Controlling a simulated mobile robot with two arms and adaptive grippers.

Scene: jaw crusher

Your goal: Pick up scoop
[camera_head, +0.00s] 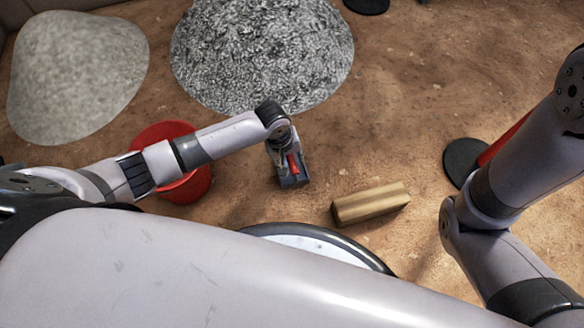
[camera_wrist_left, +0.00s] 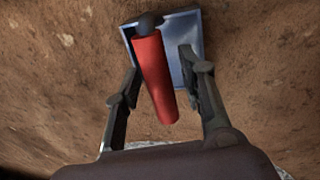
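The scoop has a red handle (camera_wrist_left: 156,80) and a grey metal pan (camera_wrist_left: 178,38). In the head view the scoop (camera_head: 293,166) lies on the brown dirt floor near the centre, partly hidden by my left gripper. My left gripper (camera_head: 285,160) points down over it. In the left wrist view the left gripper (camera_wrist_left: 160,82) is open, with one finger on each side of the red handle and gaps showing between fingers and handle. My right arm shows at the right of the head view, but its gripper is not in view.
A red bucket (camera_head: 185,187) stands under my left forearm. A wooden block (camera_head: 371,203) lies right of the scoop. A dark grey gravel heap (camera_head: 262,50) and a paler heap (camera_head: 75,75) are behind. A black disc (camera_head: 461,160) lies beside my right arm.

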